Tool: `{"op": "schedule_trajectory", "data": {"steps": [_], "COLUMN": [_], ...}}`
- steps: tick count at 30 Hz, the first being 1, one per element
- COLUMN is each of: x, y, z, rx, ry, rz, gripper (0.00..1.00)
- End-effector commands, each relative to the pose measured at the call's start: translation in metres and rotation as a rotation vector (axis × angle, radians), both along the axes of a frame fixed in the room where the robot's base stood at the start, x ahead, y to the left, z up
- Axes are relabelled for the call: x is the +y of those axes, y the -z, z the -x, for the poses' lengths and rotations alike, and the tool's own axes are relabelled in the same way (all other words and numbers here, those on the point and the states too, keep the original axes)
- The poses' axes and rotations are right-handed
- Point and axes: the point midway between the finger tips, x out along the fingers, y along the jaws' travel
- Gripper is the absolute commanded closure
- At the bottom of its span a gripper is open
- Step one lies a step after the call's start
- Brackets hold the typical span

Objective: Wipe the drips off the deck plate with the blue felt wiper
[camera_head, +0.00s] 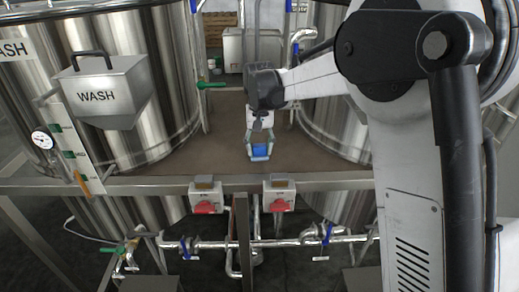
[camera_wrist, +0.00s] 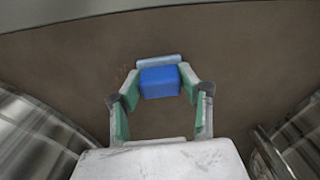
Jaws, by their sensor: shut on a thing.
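The blue felt wiper (camera_head: 260,151) is a small blue block in the middle of the head view. My gripper (camera_head: 260,157) is shut on it, over the brown deck plate (camera_head: 222,150) between the tanks. In the wrist view, the wiper (camera_wrist: 159,82) sits between the fingertips of my gripper (camera_wrist: 160,84). I cannot tell whether the wiper touches the plate (camera_wrist: 235,60). A few faint pale marks (camera_wrist: 124,78) show on the plate left of the wiper; I cannot tell whether they are drips.
Steel tanks stand left (camera_head: 165,80) and right (camera_head: 335,125) of the plate. A WASH hopper (camera_head: 100,92) hangs on the left tank. A rail (camera_head: 140,185) with two red-switched boxes (camera_head: 208,198) runs along the front. A green-handled valve (camera_head: 210,85) is behind.

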Motion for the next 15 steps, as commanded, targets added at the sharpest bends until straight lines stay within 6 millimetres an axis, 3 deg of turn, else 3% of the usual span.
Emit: {"op": "schedule_trajectory", "data": {"steps": [15], "x": [-0.035], "y": [0.003], "z": [-0.001], "rx": [0.000], "ry": [0.002], "rz": [0.000], "gripper": [0.93]}}
